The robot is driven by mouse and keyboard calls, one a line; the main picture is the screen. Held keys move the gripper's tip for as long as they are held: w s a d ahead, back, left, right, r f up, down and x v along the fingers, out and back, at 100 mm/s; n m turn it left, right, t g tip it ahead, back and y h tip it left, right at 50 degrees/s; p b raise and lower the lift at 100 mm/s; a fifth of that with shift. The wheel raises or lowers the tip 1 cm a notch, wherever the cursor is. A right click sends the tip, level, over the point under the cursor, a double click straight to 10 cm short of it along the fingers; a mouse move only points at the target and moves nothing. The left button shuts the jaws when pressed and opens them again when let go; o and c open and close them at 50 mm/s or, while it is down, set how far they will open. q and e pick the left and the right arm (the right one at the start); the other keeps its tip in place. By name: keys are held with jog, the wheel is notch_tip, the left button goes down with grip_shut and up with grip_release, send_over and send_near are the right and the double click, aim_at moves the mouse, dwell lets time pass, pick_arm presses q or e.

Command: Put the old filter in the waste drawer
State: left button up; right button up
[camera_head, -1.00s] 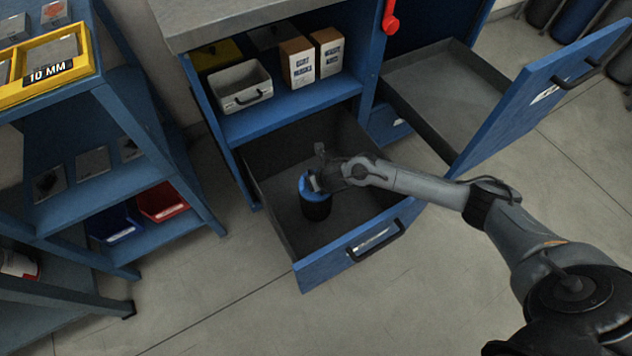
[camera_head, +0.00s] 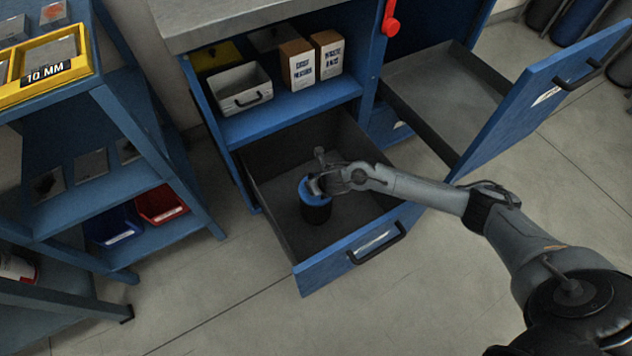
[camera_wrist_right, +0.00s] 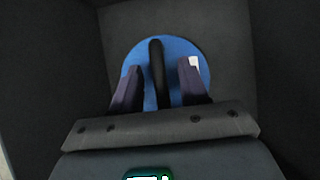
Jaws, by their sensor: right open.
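The old filter (camera_head: 316,208) is a dark cylinder with a blue top. It stands upright inside the open lower drawer (camera_head: 284,232), which has a blue front and a grey inside. My right gripper (camera_head: 317,185) is open at the filter's top. In the right wrist view its two fingers (camera_wrist_right: 160,88) stand on either side of a black handle on the filter's blue top (camera_wrist_right: 188,52), with gaps between fingers and handle. The filter's lower side is hidden in that view. My left gripper is not in view.
A second open drawer (camera_head: 440,95) with a blue front is at the right. The shelf above holds a grey bin (camera_head: 240,88) and two labelled boxes (camera_head: 298,64). A blue rack (camera_head: 110,200) stands at the left. The drawer walls surround the gripper closely.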

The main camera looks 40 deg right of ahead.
jog(key=d+p+v, duration=0.1)
jog(key=p+v, duration=0.6)
jog(key=v, duration=0.5)
jog(key=shift+a, duration=0.45)
jog(key=shift+r, duration=0.15)
